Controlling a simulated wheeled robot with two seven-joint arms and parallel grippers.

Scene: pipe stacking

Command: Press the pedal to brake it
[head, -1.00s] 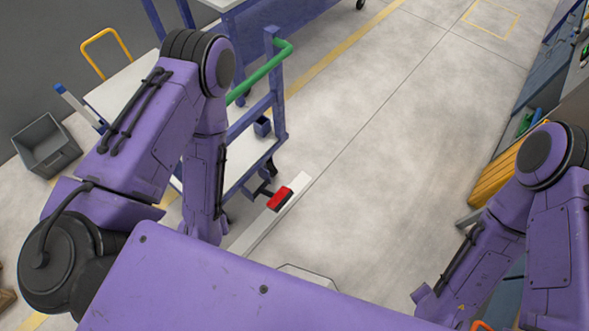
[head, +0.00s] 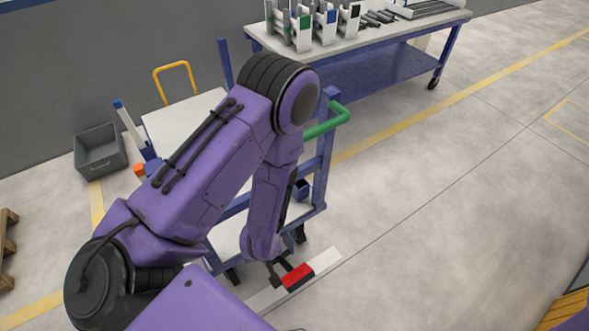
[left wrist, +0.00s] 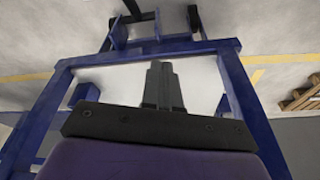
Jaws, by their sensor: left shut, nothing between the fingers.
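The red pedal (head: 298,276) sits low beside the blue cart (head: 321,165), near its caster, over a white strip on the floor. Dark linkage shows at its left. My left arm reaches down just left of the pedal in the head view, and its fingers are hidden there behind my forearm. In the left wrist view my left gripper (left wrist: 163,87) is shut and empty, over the cart's white lower shelf. The red of the pedal does not show in that view. My right gripper is out of view.
The cart has a green handle (head: 328,122). A blue workbench (head: 380,78) with racks stands behind. A grey bin (head: 100,150) lies on the floor at left, with a wooden pallet (head: 8,235) near the left edge. The floor right of the pedal is clear.

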